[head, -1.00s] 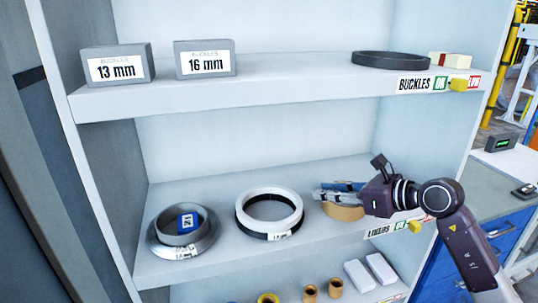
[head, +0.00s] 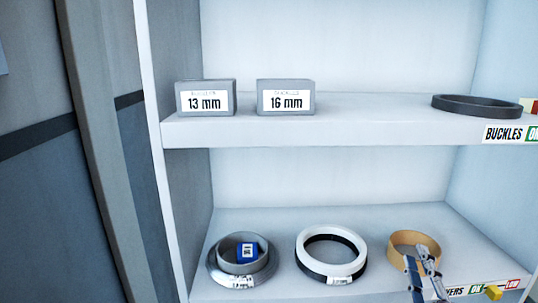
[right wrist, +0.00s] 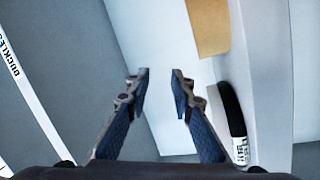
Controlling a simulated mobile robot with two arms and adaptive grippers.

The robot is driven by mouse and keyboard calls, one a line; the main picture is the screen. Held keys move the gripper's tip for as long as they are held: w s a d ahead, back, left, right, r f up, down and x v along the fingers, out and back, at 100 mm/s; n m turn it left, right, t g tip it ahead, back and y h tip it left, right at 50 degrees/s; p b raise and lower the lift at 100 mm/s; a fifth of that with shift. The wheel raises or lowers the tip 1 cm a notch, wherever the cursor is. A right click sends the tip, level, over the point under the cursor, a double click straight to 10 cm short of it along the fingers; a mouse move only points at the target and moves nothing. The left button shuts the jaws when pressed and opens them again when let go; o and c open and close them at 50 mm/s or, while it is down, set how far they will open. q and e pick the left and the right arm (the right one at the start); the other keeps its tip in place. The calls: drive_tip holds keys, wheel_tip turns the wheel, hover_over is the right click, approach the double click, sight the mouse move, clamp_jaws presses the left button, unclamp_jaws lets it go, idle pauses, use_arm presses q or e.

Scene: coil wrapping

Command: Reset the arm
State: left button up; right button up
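My right gripper (head: 423,262) comes up from the bottom right of the head view, in front of the tan ring (head: 430,241) on the lower shelf. Its two blue-padded fingers are apart, and in the right wrist view the gap between the fingertips (right wrist: 161,72) is empty. The fingers overlap the tan ring in the head view; whether they touch it I cannot tell. My left gripper is not in view.
On the lower shelf (head: 380,288) stand a white ring on a black one (head: 302,246) and grey rings (head: 216,270) holding a blue item (head: 247,251). Above are boxes marked 13 mm (head: 181,101) and 16 mm (head: 286,87), and a dark ring (head: 476,107).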

drive_tip(key=s+a+f+m+g, duration=0.1)
drive_tip(key=s+f+m+g, duration=0.4)
drive_tip(key=f, duration=0.6)
drive_tip(key=s+a+f+m+g, duration=0.1)
drive_tip(key=s+f+m+g, duration=0.2)
drive_tip(key=s+f+g, duration=0.5)
drive_tip(key=s+a+f+m+g+y, duration=0.1)
drive_tip(key=s+a+f+g+y, duration=0.1)
drive_tip(key=s+a+f, duration=0.5)
drive_tip(key=s+a+f+g+y, duration=0.1)
drive_tip(key=s+a+f+y, duration=0.15)
drive_tip(key=s+f, duration=0.4)
drive_tip(key=s+f+g, duration=0.1)
drive_tip(key=s+f, duration=0.1)
drive_tip(key=f, duration=1.1)
drive_tip(key=s+f+g, duration=0.1)
drive_tip(key=s+f, duration=0.1)
drive_tip(key=f, duration=1)
drive_tip(key=s+d+f, duration=0.3)
drive_tip(key=s+f, duration=1.2)
drive_tip(key=s, duration=0.1)
drive_tip(key=shift+s+g+h, duration=0.25)
drive_tip(key=shift+g+h, duration=0.15)
drive_tip(key=shift+h, duration=0.05)
